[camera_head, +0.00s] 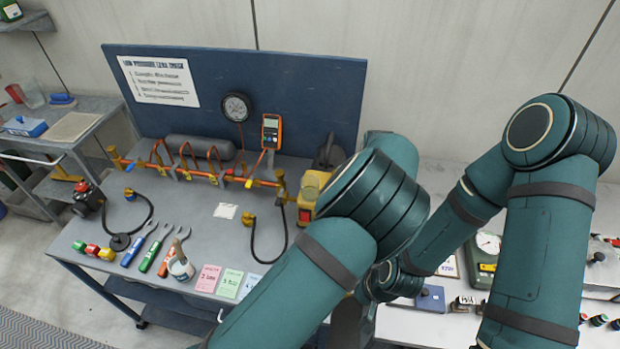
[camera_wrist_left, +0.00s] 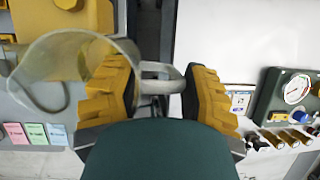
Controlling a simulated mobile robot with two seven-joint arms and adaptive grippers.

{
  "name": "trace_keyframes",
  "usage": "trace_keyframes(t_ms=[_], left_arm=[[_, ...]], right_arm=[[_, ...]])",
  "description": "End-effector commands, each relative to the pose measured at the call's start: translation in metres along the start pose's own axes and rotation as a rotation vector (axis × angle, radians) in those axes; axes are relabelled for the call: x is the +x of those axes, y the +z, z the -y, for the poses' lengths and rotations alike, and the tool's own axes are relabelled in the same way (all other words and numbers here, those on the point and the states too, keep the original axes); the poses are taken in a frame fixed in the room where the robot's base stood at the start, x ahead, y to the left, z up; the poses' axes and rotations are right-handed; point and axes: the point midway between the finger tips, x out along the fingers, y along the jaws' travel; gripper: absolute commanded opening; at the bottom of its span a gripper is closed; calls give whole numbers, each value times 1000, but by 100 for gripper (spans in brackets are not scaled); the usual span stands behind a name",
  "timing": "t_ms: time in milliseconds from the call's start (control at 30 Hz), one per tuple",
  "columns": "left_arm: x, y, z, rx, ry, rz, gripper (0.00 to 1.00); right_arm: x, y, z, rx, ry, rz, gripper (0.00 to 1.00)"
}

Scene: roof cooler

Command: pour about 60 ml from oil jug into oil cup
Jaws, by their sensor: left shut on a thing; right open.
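In the left wrist view my left gripper (camera_wrist_left: 160,88) is shut on the handle of the clear oil jug (camera_wrist_left: 75,48). The jug's wide body is to the left of the fingers, in front of the yellow pump (camera_wrist_left: 95,15). I cannot tell its exact tilt or the oil level. In the head view the left arm hides the left gripper and the jug. My right gripper (camera_head: 348,322) is a dark shape low in the middle, partly covered by the left arm, open. I cannot make out the oil cup for certain in either view.
The grey workbench (camera_head: 150,215) carries wrenches, coloured cards (camera_head: 207,278), a pot with a brush (camera_head: 181,268), hoses and a copper pipe rig (camera_head: 205,165). The yellow pump (camera_head: 312,185) stands beside my left arm. A white bench with a green gauge case (camera_head: 484,268) is at the right.

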Motion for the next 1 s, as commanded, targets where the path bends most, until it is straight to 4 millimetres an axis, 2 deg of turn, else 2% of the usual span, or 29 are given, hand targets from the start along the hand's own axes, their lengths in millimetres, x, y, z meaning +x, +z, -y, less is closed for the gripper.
trace_keyframes(t_ms=[467,1000], left_arm=[[-10,3,-8,-55,-88,-23,3],[-33,10,-43,-184,-408,-2,3]], right_arm=[[-1,0,0,0,0,0,47],[-1,0,0,0,0,0,47]])
